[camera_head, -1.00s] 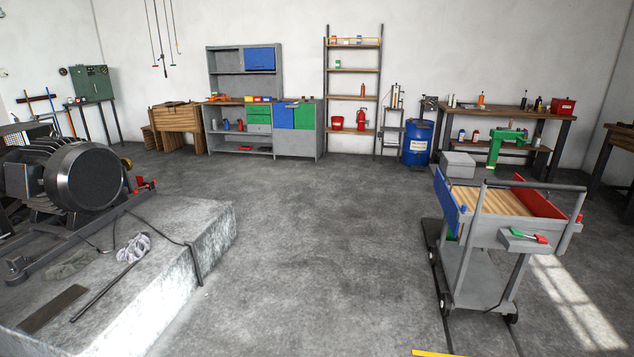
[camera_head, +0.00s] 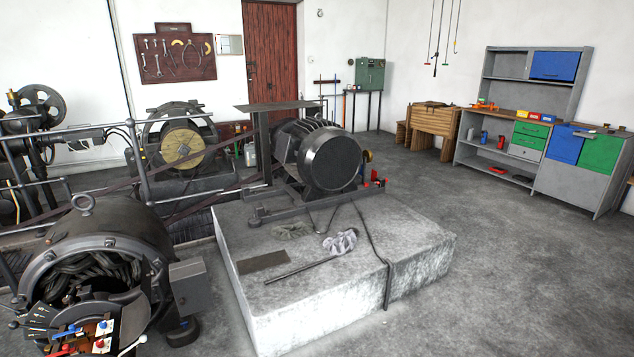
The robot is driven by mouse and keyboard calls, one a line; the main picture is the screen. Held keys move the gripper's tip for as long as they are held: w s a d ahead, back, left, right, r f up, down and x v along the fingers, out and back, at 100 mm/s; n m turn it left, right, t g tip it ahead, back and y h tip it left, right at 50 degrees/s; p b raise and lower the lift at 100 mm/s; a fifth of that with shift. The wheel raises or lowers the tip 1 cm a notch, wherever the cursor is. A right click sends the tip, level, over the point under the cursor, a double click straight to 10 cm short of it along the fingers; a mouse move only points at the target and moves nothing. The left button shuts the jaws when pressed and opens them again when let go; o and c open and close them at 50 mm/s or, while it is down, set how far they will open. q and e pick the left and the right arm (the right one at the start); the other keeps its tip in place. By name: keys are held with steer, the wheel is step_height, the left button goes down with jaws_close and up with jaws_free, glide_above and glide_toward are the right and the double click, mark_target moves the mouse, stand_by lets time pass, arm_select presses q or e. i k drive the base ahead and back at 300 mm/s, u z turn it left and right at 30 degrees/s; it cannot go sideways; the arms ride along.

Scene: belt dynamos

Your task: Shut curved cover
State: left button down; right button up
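A large dark dynamo (camera_head: 95,250) with a rounded housing and a lifting ring on top stands at the lower left. Its front is open and shows thick bundled cables (camera_head: 95,275) inside. I cannot tell which part is the curved cover. A second machine with a dark round drum (camera_head: 332,165) sits on the concrete plinth in the middle. Neither of my grippers is in view.
The pale concrete plinth (camera_head: 320,312) carries a rod, a rag and a flat plate. Pipe railings (camera_head: 145,165) and belt machinery stand behind the dynamo. A grey workbench (camera_head: 570,185) stands at the right. The floor between plinth and bench is clear.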

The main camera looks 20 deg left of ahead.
mark_target(136, 316)
steer(key=u, duration=1.05)
steer(key=i, duration=1)
steer(key=u, duration=0.8)
steer(key=i, duration=0.6)
steer(key=u, duration=2.3)
steer(key=k, duration=0.55)
steer(key=z, duration=0.05)
